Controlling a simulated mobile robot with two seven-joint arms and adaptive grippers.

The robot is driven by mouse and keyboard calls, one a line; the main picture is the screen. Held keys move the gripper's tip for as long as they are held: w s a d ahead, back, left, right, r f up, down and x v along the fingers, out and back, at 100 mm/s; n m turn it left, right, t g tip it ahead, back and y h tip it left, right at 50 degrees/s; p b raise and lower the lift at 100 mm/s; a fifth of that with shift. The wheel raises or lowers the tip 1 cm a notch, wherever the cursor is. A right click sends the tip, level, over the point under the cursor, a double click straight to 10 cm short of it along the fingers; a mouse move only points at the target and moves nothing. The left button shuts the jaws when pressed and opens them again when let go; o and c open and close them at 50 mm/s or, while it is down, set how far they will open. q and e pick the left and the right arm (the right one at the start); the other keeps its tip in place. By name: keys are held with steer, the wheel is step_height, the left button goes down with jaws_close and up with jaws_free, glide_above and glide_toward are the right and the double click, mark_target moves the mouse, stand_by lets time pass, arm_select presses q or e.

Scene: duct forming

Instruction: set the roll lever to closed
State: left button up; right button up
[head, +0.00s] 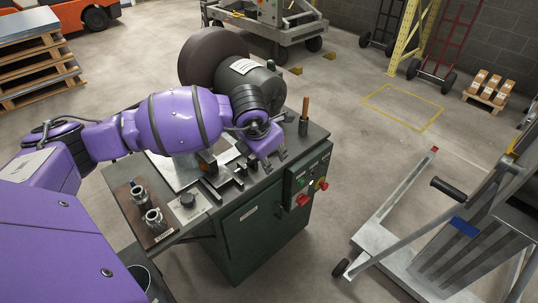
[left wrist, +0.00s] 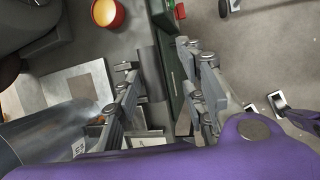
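An upright lever with a wooden-brown handle (head: 305,108) stands on a dark base at the far right corner of the green machine (head: 250,230). It is the only thing I see that looks like the roll lever; no open or closed marking is readable. In the left wrist view, an orange round piece with a pale end (left wrist: 108,13) at the top looks like this handle seen end-on. My left gripper (head: 268,160) is over the machine top, left of the lever and apart from it. My right gripper is out of view.
The machine front has a control panel (head: 308,180) with red knobs. Metal fittings (head: 147,205) sit at the left end. A lift cart (head: 440,255) stands right, with open floor between.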

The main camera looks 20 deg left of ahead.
arm_select(q)
steer(key=v, duration=1)
steer(key=shift+w+r, duration=0.15)
